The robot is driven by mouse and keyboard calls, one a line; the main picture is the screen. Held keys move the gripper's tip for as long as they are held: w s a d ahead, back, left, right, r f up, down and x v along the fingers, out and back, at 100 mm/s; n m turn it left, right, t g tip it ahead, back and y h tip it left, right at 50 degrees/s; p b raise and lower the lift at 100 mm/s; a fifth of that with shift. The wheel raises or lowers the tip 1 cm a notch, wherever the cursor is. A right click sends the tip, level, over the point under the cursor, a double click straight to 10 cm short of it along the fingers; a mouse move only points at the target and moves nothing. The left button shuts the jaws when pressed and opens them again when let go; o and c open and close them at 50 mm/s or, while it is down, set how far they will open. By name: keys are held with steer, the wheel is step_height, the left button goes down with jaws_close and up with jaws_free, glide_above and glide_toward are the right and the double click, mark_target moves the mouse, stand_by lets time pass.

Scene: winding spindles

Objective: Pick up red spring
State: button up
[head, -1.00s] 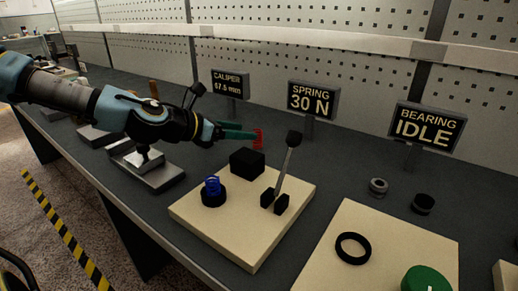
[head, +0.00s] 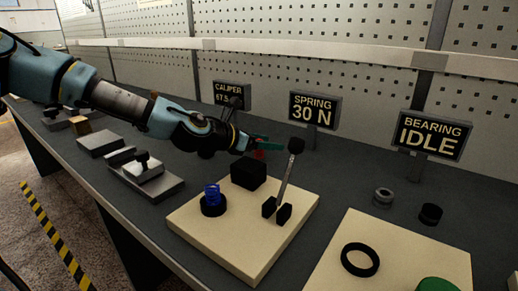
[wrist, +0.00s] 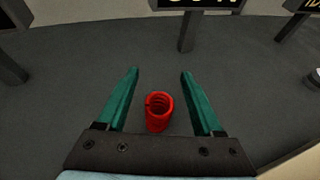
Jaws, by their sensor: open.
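The red spring (wrist: 159,111) stands on the dark bench top, between the two green fingers of my gripper (wrist: 159,75) in the wrist view. Dark gaps show on both sides of it, so the fingers do not touch it. In the head view my gripper (head: 268,147) is behind the black block, and the red spring (head: 259,154) shows only as a small red patch, mostly hidden by the fingers. My gripper is open.
A cream board (head: 240,245) in front holds a black block (head: 248,169), a blue spring (head: 212,193) on a black base and a lever (head: 287,180). Signs stand behind, including the SPRING 30 N sign (head: 315,110). Grey and black rings (head: 384,196) lie to the right.

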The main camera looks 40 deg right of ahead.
steer(key=shift+d, duration=0.1)
jaws_close()
stand_by(0.5)
